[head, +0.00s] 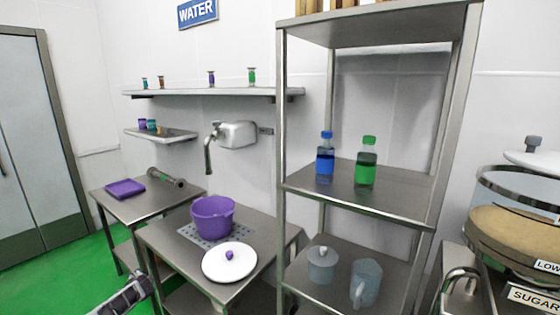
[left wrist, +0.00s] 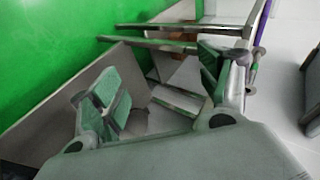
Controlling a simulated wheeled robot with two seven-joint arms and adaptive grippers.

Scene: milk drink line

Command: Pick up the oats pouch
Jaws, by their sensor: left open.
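I cannot make out an oats pouch for sure in either view. Tan-brown items (head: 372,6) stand on top of the steel rack, cut off by the upper picture edge, and I cannot tell what they are. My left gripper (head: 128,297) is at the lower left of the head view, in front of the steel tables. In the left wrist view its two fingers (left wrist: 158,88) are spread apart with nothing between them. My right gripper is not in view.
The steel rack (head: 430,218) holds a blue bottle (head: 325,160), a green bottle (head: 366,164) and grey vessels. A purple pot (head: 212,216) and white lid (head: 229,262) sit on a steel table. A sugar container (head: 510,228) stands at right. Green floor (head: 50,275) is clear at left.

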